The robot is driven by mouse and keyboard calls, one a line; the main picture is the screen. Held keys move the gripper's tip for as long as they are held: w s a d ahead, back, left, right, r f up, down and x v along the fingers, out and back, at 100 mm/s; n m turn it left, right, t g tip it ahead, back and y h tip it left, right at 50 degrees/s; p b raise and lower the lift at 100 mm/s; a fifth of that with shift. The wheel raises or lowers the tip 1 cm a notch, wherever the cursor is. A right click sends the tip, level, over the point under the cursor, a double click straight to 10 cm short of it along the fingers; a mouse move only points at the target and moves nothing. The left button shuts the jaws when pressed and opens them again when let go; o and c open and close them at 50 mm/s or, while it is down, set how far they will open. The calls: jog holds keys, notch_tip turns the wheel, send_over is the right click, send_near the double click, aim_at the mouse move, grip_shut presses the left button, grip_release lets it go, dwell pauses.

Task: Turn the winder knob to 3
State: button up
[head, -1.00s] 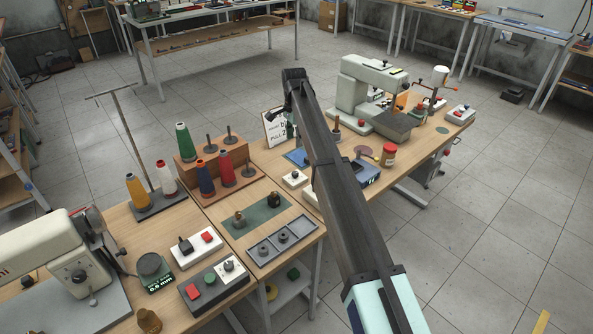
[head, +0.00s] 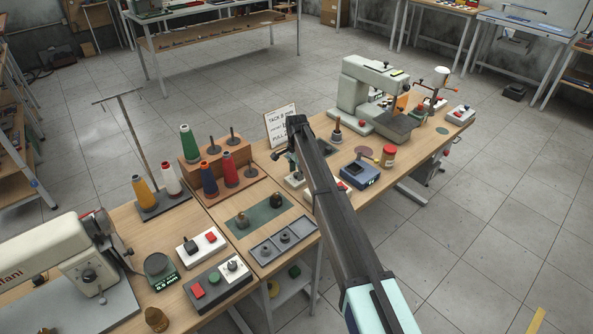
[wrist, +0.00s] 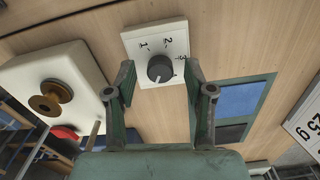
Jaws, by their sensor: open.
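The winder knob (wrist: 160,68) is a round dark dial on a white square plate (wrist: 177,37) marked 1, 2 and 3. A pale mark shows on the knob's lower side; I cannot surely tell which number it points to. In the head view the white plate (head: 294,180) sits on the bench, its knob partly hidden by my arm. My gripper (head: 281,155) hangs above it, pointing down. In the wrist view my gripper (wrist: 160,72) is open, one finger on each side of the knob, with gaps showing; contact is not visible.
A white housing with a brown spool (wrist: 52,98) and a red part stands close left in the wrist view. A blue pad (wrist: 238,99) lies right, with a printed sign (wrist: 306,122) beyond. In the head view, a blue device (head: 360,174) stands right of my arm.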

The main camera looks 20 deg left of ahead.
grip_shut()
